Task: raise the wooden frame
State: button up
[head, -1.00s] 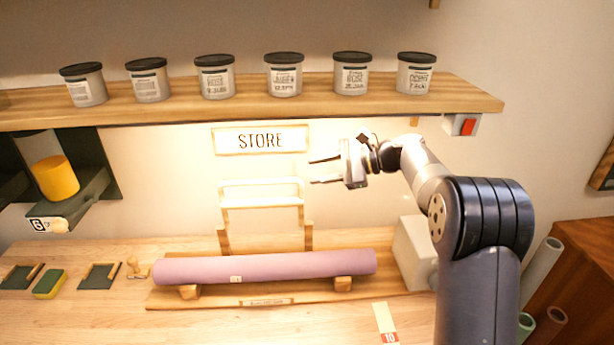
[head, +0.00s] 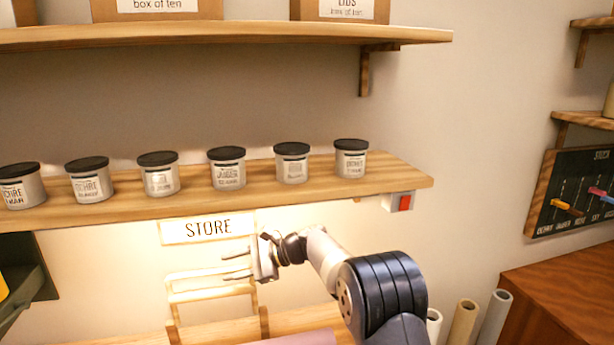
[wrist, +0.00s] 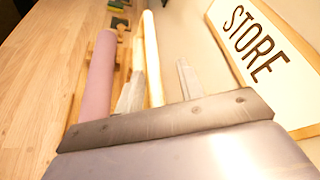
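The wooden frame (head: 211,295), a pale frame with crossbars and two side posts, stands against the wall below the STORE sign (head: 208,228). Its lower part is cut off in the head view. My gripper (head: 236,266) is at the frame's upper right, with its two fingers apart and pointing left. In the wrist view, my gripper (wrist: 158,88) is open, and a pale bar (wrist: 151,55), apparently the frame's top bar, runs between the fingers. I cannot tell whether either finger touches it.
A purple roll (wrist: 99,75) lies in front of the frame on the wooden table (wrist: 40,80). Above, a shelf (head: 405,180) carries several lidded jars (head: 226,168); a red switch (head: 405,202) is at its right end. Upright rolls (head: 463,322) stand at lower right.

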jog(key=shift+s+a+f, duration=0.1)
jog(key=shift+a+f, duration=0.05)
jog(key=shift+a, duration=0.55)
jog(key=shift+s+d+f+b, duration=0.1)
jog(key=shift+f+b, duration=0.05)
jog(key=shift+b, duration=0.2)
jog(key=shift+s+d, duration=0.15)
jog(key=shift+s, duration=0.05)
jog(key=shift+r, duration=0.2)
